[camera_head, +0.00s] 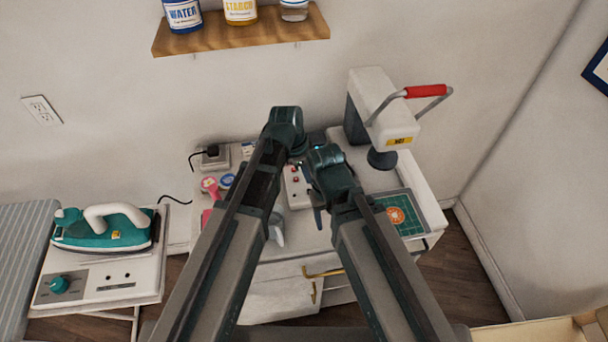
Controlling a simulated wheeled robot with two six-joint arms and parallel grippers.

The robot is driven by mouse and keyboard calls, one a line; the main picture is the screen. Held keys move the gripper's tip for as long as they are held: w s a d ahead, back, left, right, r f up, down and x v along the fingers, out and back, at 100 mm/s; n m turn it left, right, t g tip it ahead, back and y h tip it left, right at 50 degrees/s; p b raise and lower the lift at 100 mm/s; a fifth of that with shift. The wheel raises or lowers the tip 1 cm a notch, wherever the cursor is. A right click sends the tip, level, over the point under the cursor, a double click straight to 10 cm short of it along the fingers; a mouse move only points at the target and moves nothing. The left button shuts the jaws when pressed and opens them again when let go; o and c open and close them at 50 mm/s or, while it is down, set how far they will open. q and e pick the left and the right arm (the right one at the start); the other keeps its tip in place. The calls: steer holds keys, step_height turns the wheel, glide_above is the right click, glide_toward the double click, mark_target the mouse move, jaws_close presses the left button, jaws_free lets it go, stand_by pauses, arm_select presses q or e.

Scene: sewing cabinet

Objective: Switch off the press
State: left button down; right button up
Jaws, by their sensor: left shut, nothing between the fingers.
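The press (384,110) is a white machine with a red-handled grey lever (426,91) and a dark round head. It stands at the back right of the white cabinet top. A pale control box (296,192) with small red parts sits in the middle, partly hidden by my arms. My left gripper (301,159) is shut and empty, above the back of this box; I cannot tell if it touches. My right arm ends just to the right of it, and its wrist hides most of its gripper.
A teal iron (105,228) rests on a white unit (130,275) at the left. A wooden shelf (245,36) with bottles hangs above. Pink and blue small items (211,187) lie left of the box. A green mat (398,217) lies at the front right.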

mark_target(307, 190)
arm_select(q)
steer(key=f+b, duration=0.3)
steer(key=f, duration=0.1)
steer(key=shift+a, duration=0.3)
arm_select(e)
step_height(307, 190, down, 4)
steer(key=shift+f, duration=0.1)
arm_select(q)
steer(key=shift+s+a+f+h+b, duration=0.2)
steer(key=shift+f+h+b, duration=0.1)
steer(key=shift+f+b, duration=0.3)
arm_select(e)
steer(key=shift+f, duration=0.65)
arm_select(q)
steer(key=shift+w+r, duration=0.1)
steer(key=shift+r, duration=0.1)
steer(key=shift+d, duration=0.1)
arm_select(e)
steer(key=shift+r, duration=0.2)
arm_select(q)
steer(key=shift+w+d+r+p, duration=0.15)
steer(key=shift+d+r+p, duration=0.25)
steer(key=shift+d, duration=0.25)
arm_select(e)
steer(key=shift+r, duration=0.3)
